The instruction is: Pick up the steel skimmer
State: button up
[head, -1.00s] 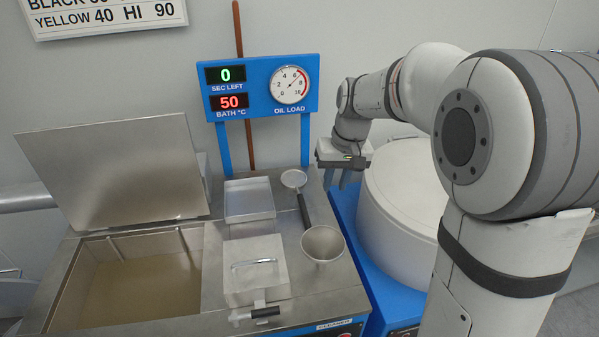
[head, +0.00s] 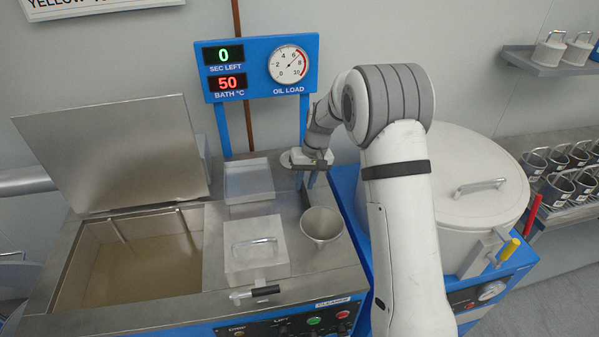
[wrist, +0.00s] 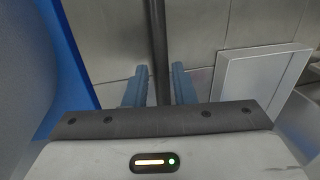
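The steel skimmer lies on the steel deck of the blue machine, its dark handle (head: 305,198) showing just below my gripper (head: 311,178) in the head view. In the wrist view the dark handle (wrist: 157,35) runs up the picture between the two blue fingers of my gripper (wrist: 159,82). The fingers stand apart on either side of the handle, with narrow gaps showing. I cannot tell how far below the fingertips the handle lies.
A shallow tray (head: 249,195) and a handled lid (head: 256,262) are to the left, with an open bath (head: 130,275) beyond. A large white drum (head: 475,165) stands close on the right.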

jog(key=shift+a+f, duration=0.2)
jog(key=shift+f, duration=0.85)
grip_shut()
jog(key=shift+r, duration=0.1)
